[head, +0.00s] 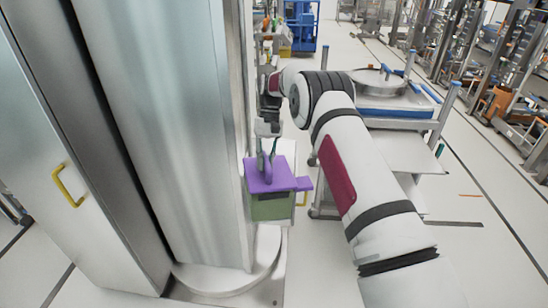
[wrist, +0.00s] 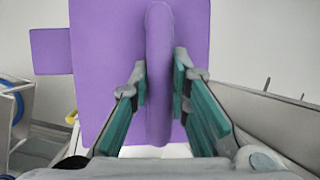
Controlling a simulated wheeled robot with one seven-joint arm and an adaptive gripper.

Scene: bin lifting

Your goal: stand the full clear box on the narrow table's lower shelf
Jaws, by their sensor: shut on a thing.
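The clear box (head: 271,208) has a purple lid (head: 285,184) and looks filled with something green. It hangs upright in the middle of the head view, above the floor. My gripper (head: 267,155) is above the lid and shut on its raised purple handle. In the wrist view, the fingers of my gripper (wrist: 160,82) lie on both sides of the handle (wrist: 159,22). The lid hides the box body there. A metal table with a blue-edged top (head: 397,112) stands right of the box, its lower shelf (head: 405,152) partly hidden by my arm.
A round pan-like thing (head: 380,84) sits on the table top. A blue rack (head: 302,27) stands at the far back. Racks with an orange bin (head: 497,103) line the right. The floor (head: 475,240) at lower right is mostly clear.

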